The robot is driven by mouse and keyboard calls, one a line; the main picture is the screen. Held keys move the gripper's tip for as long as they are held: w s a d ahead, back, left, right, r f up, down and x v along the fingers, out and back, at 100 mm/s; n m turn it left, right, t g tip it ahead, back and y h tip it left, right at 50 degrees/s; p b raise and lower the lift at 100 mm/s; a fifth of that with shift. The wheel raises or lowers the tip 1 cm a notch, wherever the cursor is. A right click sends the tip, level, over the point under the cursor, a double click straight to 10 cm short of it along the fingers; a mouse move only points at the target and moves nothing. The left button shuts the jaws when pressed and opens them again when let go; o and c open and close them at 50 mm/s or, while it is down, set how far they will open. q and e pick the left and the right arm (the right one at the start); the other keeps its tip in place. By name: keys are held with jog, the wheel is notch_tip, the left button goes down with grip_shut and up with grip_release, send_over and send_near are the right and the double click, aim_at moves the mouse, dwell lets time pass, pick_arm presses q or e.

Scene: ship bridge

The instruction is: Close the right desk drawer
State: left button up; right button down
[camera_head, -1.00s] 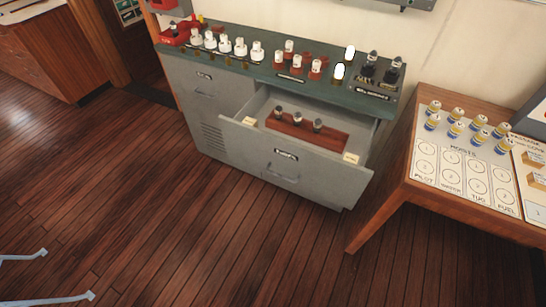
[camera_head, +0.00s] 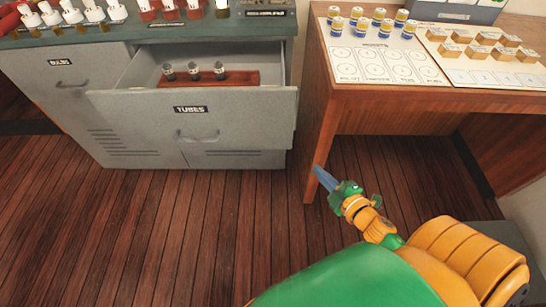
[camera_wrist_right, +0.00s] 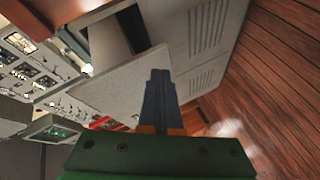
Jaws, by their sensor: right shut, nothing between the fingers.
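The right desk drawer (camera_head: 250,120), grey and labelled TUBES, stands pulled open from the grey cabinet in the head view. A bar handle (camera_head: 198,138) sits on its front. Inside is a reddish wooden rack (camera_head: 240,78) with 3 dark-topped tubes. In the right wrist view the drawer front (camera_wrist_right: 105,88) is a grey panel beside and behind my fingers. My right gripper (camera_head: 322,176) is shut and empty, low beside the wooden table's front leg, right of the drawer and apart from it. It also shows in the right wrist view (camera_wrist_right: 160,75). My left gripper is out of view.
The wooden table (camera_head: 390,93) with blue-and-white pots and small boxes stands right of the cabinet; its leg (camera_head: 317,140) is close to my right gripper. White and red items line the cabinet top. The wooden floor before the drawer is clear.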

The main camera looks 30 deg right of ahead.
aim_at(267, 122)
jog(key=a+r+n+t+y+b, duration=0.25)
jog(key=a+r+n+y, duration=0.25)
jog(key=r+n, duration=0.3)
jog(key=shift+n+g, duration=0.25)
jog(key=shift+n, duration=0.05)
jog(key=d+x, duration=0.1)
jog(key=x, duration=0.3)
jog(key=d+x, duration=0.1)
jog(key=x, duration=0.3)
jog(key=w+f+x, duration=0.1)
jog(key=x, duration=0.4)
jog(key=shift+d+f+p, duration=0.1)
jog(key=shift+d+p, duration=0.25)
jog(key=shift+d, duration=0.05)
jog(key=shift+w+d, duration=0.15)
jog(key=shift+w, duration=0.15)
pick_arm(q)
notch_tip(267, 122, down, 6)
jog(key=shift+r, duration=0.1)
